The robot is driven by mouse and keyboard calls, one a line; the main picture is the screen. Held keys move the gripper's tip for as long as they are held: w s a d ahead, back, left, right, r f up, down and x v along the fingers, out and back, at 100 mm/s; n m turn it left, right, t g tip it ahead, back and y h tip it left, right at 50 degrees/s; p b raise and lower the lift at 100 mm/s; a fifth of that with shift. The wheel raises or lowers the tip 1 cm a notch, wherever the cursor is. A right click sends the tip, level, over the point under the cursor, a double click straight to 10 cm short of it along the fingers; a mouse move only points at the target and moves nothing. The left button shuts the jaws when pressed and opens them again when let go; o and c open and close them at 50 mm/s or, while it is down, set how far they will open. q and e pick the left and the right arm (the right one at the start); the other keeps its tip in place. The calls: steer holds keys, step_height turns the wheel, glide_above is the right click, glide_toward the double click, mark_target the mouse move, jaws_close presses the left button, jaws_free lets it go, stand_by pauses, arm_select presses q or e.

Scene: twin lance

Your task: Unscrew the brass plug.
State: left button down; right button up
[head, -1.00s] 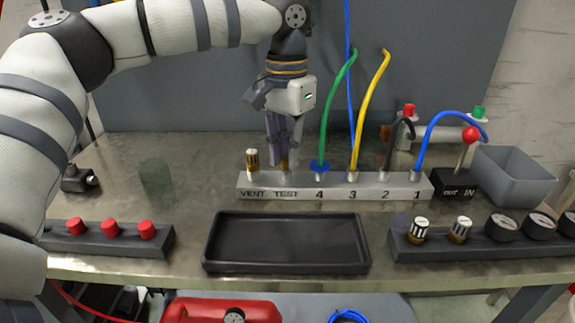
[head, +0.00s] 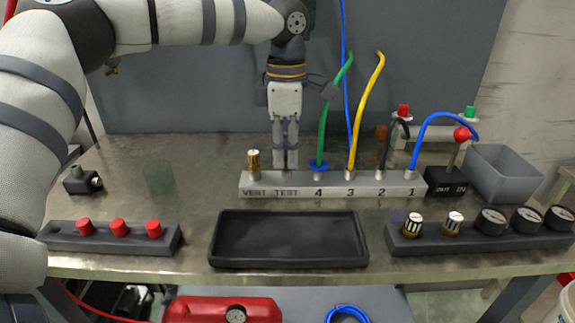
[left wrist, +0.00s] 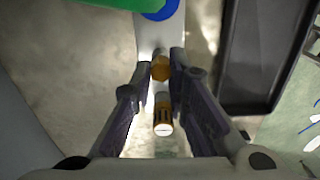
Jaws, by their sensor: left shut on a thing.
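The manifold block (head: 335,192) has ports labelled VENT, TEST, 4, 3, 2 and 1. My left gripper (head: 286,162) points straight down over the TEST port and is shut on the brass plug there. In the left wrist view the brass plug (left wrist: 161,68) sits between the fingertips (left wrist: 161,75). The fingers mostly hide it in the head view, and I cannot tell how far it is turned. A second brass fitting (head: 253,160) stands upright in VENT, just left of the gripper. It also shows in the left wrist view (left wrist: 163,118). My right gripper is not in view.
The green hose (head: 323,125) on port 4 rises close to the gripper's right side. A yellow hose (head: 364,110) stands farther right. An empty black tray (head: 289,263) lies in front of the block. A grey bin (head: 505,180) is at the right.

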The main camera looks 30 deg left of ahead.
arm_select(q)
steer(key=c, duration=1.7)
jaws_free()
steer(key=shift+a, duration=0.1)
